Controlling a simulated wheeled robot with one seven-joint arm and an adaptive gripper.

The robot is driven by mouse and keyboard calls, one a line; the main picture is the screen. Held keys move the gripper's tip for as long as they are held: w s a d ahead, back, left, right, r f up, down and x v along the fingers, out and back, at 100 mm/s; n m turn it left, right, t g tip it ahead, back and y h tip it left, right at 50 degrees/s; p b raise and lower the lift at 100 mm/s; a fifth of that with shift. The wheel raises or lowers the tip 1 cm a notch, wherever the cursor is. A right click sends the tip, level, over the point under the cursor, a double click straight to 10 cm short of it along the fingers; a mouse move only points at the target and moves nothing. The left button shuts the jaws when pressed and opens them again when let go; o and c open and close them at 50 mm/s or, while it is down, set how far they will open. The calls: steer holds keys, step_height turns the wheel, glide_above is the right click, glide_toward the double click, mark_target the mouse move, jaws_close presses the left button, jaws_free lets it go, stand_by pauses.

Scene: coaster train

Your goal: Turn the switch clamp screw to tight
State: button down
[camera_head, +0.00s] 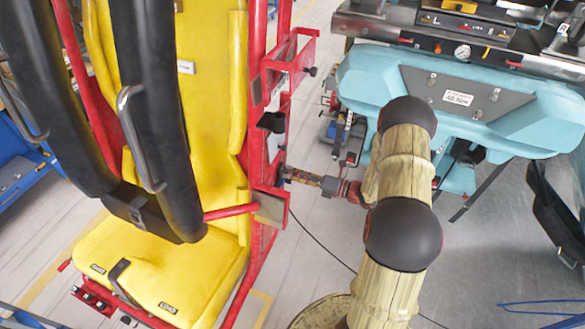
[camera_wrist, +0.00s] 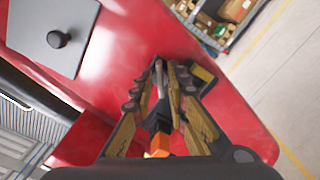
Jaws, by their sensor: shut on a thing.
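My gripper (camera_head: 303,178) reaches left to the red side frame (camera_head: 255,215) of the yellow seat in the head view. In the wrist view my gripper (camera_wrist: 161,72) has its fingers closed together over the red frame. A slim grey piece (camera_wrist: 159,80) shows between the fingers, with a black and orange part (camera_wrist: 157,143) nearer the camera. I cannot tell whether this is the switch clamp screw or a tool. The fingers hide its far end, and no marking of its tightness can be read.
A grey plate with a black knob (camera_wrist: 59,39) sits on the red frame. The yellow seat (camera_head: 160,285) with black restraints (camera_head: 150,80) stands left. A light blue machine body (camera_head: 375,80) stands right. A cable lies on the open floor (camera_head: 300,260) below.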

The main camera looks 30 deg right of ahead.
steer(key=m+p, duration=0.3)
steer(key=m, duration=0.2)
steer(key=shift+f, duration=0.1)
steer(key=shift+s+m, duration=0.1)
steer(key=shift+m, duration=0.2)
stand_by(0.4)
steer(key=c, duration=2)
jaws_free()
steer(key=v, duration=1.2)
